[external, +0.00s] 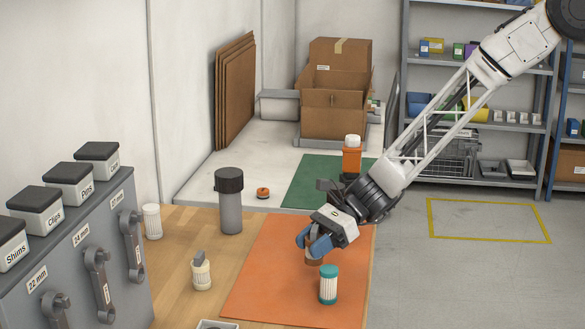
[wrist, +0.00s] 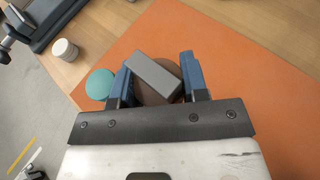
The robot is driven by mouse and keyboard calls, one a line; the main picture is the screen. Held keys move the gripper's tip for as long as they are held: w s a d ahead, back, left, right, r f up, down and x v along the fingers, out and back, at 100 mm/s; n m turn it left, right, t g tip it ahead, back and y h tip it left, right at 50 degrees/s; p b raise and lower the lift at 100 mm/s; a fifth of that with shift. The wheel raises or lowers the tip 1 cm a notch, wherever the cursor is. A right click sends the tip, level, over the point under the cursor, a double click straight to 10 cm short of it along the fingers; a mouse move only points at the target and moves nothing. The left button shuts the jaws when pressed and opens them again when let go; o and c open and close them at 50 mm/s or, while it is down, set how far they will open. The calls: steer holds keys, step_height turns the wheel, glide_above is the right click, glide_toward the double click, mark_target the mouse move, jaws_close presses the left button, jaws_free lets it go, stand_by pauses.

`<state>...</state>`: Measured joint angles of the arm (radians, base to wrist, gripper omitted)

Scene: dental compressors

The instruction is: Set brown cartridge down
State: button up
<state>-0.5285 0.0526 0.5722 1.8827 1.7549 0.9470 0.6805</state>
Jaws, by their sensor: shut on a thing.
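The brown cartridge (external: 312,257) is between the blue fingers of my gripper (external: 315,243), over the orange mat (external: 265,275). In the wrist view, my gripper (wrist: 154,84) is shut on the brown cartridge (wrist: 145,98), which has a grey block-shaped top (wrist: 153,75). My fingers and wrist hide much of it in the external view. I cannot tell whether its underside touches the mat. A teal-capped white cartridge (external: 328,285) stands upright on the mat just in front of it; its teal cap also shows beside a finger in the wrist view (wrist: 100,84).
On the wooden bench stand a cream cartridge with a grey top (external: 201,274), a white cartridge (external: 152,221) and a tall dark-capped grey cylinder (external: 230,205). An orange bottle (external: 352,160) stands by the green mat (external: 310,181). The left part of the orange mat is clear.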

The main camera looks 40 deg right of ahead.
steer(key=w+a, duration=0.3)
steer(key=w, duration=0.1)
steer(key=w+a+f, duration=0.1)
steer(key=w+a, duration=0.6)
steer(key=w, duration=0.1)
steer(key=shift+w+a+f, duration=0.15)
steer(key=shift+f, duration=0.1)
stand_by(0.5)
steer(key=shift+f, duration=1.75)
steer(key=shift+f, duration=0.15)
steer(key=o, duration=0.9)
